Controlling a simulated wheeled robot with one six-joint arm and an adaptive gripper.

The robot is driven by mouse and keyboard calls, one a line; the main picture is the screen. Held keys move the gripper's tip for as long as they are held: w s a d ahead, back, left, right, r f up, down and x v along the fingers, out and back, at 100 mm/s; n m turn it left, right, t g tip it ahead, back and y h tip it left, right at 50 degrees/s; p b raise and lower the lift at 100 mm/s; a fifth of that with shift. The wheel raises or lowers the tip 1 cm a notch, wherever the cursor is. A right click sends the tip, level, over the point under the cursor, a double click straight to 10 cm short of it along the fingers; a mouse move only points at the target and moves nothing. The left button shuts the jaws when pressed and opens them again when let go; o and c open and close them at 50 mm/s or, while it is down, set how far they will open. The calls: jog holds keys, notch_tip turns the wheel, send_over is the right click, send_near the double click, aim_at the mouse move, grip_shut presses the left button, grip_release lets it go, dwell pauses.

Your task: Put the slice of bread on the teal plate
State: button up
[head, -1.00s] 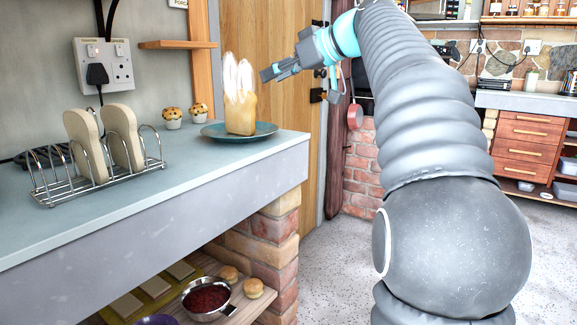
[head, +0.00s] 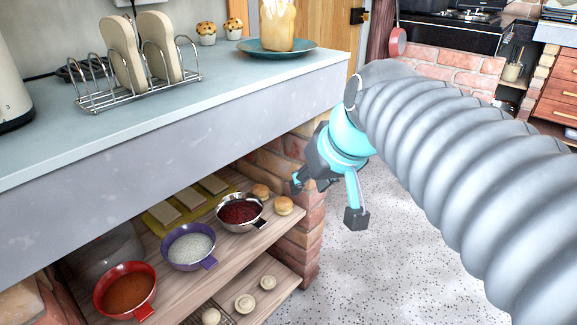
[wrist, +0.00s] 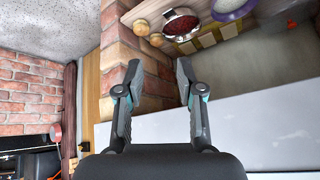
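The teal plate (head: 249,47) lies on the worktop near its far right end. An upright tan, bread-like thing (head: 277,28) with a pale upper part stands on it; its top is cut off now. Two pale bread slices (head: 125,52) (head: 160,48) stand in the wire toast rack (head: 90,97). Several flat, pale, slice-like pieces (head: 189,197) lie on a yellow mat on the shelf below. My gripper (head: 328,202) is off the worktop's front, below its top and near the shelf's end. Its fingers are apart and empty, also in the wrist view (wrist: 157,80).
The shelf holds a red bowl (head: 126,288), a purple bowl (head: 188,246), a metal pan (head: 239,211) and two buns (head: 283,206). A brick pillar (head: 300,235) stands close to my gripper. Two muffins (head: 206,33) sit behind the plate. The floor right of the pillar is clear.

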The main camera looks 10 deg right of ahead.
jog(key=s+d+f+h, duration=0.1)
jog(key=s+f, duration=0.7)
jog(key=f, duration=0.3)
jog(key=shift+s+m+g+h, duration=0.3)
jog(key=shift+g+h, duration=0.1)
jog(key=shift+c, duration=0.2)
dwell(1.0)
